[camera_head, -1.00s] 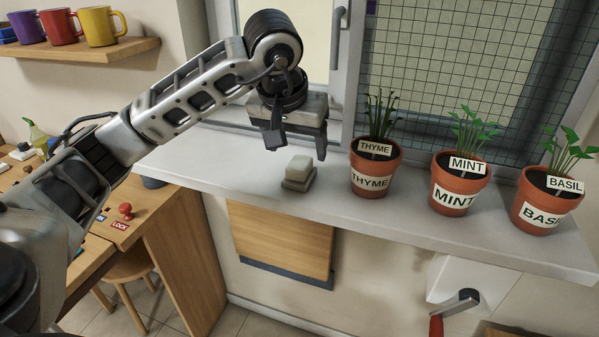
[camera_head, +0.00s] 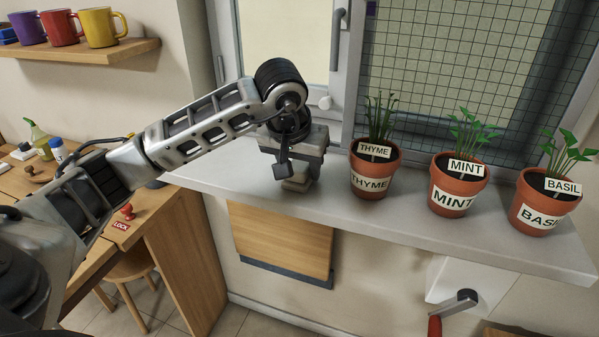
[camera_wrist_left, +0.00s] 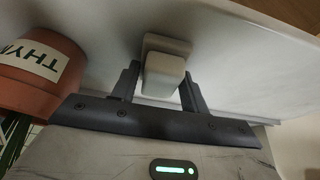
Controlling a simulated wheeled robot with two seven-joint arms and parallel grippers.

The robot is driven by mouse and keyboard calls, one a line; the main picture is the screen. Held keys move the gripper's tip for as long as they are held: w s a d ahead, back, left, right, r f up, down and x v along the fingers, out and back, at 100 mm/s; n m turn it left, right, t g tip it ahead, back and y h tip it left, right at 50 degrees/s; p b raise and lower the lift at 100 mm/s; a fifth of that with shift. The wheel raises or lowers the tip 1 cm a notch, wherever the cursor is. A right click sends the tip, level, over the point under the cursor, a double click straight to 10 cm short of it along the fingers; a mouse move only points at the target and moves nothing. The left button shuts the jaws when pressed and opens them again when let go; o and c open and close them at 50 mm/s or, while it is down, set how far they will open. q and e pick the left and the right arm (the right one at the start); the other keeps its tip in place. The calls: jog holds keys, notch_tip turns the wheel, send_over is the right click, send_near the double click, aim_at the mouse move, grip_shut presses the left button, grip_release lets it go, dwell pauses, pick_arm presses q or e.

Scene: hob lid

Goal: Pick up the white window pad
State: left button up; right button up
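The white window pad (camera_head: 298,186) is a small off-white block on a wider base, standing on the windowsill (camera_head: 235,184). My left gripper (camera_head: 293,172) is right over it and hides most of it in the head view. In the left wrist view the pad (camera_wrist_left: 164,72) lies between the two fingers of my left gripper (camera_wrist_left: 160,80). The fingers are open, with a gap on the left side of the pad and the right finger very close to it. My right gripper is in neither view.
The thyme pot (camera_head: 374,170) stands close to the right of the gripper, with the mint pot (camera_head: 456,185) and basil pot (camera_head: 543,200) beyond it. The window frame (camera_head: 342,75) rises behind. A wooden flap (camera_head: 281,240) hangs below the sill.

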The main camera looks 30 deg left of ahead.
aim_at(300, 163)
pick_arm(q)
jog(key=shift+r, duration=0.1)
jog(key=shift+r, duration=0.25)
notch_tip(300, 163, up, 2)
jog(key=shift+w+r+b, duration=0.1)
jog(key=shift+r+b, duration=0.05)
jog(key=shift+b, duration=0.2)
jog(key=s+d+r, duration=0.3)
jog(key=s+r, duration=0.7)
jog(key=s, duration=0.3)
jog(key=shift+s+d+p, duration=0.3)
jog(key=shift+s, duration=0.05)
